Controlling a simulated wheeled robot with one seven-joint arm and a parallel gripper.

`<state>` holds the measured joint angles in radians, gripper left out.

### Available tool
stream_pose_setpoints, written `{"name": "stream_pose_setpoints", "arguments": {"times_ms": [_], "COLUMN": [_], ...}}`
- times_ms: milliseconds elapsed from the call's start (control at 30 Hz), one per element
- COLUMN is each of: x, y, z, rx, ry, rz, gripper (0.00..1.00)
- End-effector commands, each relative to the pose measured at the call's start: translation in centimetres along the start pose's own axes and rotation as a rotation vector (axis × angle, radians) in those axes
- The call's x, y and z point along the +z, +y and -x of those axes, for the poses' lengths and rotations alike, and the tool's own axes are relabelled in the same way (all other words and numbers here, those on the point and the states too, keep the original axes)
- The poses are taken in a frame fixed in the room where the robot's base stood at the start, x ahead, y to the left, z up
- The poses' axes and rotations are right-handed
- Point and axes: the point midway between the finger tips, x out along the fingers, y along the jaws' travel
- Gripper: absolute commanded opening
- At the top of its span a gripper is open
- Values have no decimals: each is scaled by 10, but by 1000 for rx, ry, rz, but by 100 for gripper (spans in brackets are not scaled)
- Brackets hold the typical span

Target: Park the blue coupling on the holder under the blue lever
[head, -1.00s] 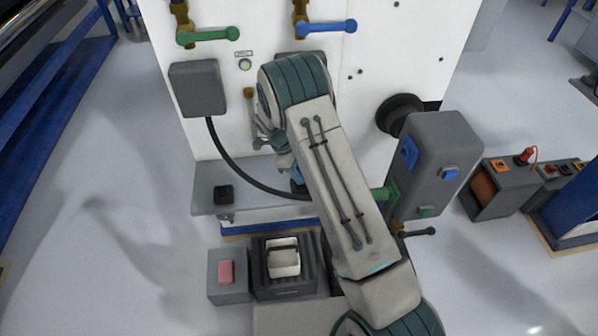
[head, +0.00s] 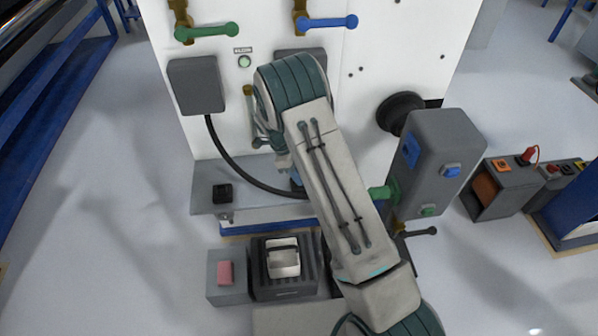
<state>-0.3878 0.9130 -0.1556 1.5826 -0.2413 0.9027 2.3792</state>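The blue lever (head: 327,22) is on a brass valve high on the white panel. A small blue piece (head: 297,183) shows at the left edge of my forearm, low in front of the panel. It may be the blue coupling, but most of it is hidden. My wrist parts show left of the forearm. My gripper's fingers are hidden behind my arm, so I cannot see what they hold.
A green lever (head: 207,31) sits at the left, above a grey box (head: 196,86) with a black hose (head: 228,153). A grey post (head: 436,165) with blue and green parts stands close right of my arm. A grey shelf (head: 209,200) runs below the panel.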

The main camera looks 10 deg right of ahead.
Motion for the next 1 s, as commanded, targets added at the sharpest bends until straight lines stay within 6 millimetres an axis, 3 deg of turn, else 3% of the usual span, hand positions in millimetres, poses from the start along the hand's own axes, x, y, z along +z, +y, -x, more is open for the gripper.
{"name": "stream_pose_setpoints", "arguments": {"times_ms": [133, 167, 233, 633, 767, 1000], "x": [2, 1, 1, 1, 1, 2], "y": [0, 0, 0, -1, -1, -1], "z": [-3, -3, -2, 5, 26, 82], "rx": [0, 0, 0, -2, -4, -4], "ry": [0, 0, 0, -1, -1, -3], "rz": [0, 0, 0, -1, -1, -1], "gripper": [8, 41, 60, 60, 60, 60]}}
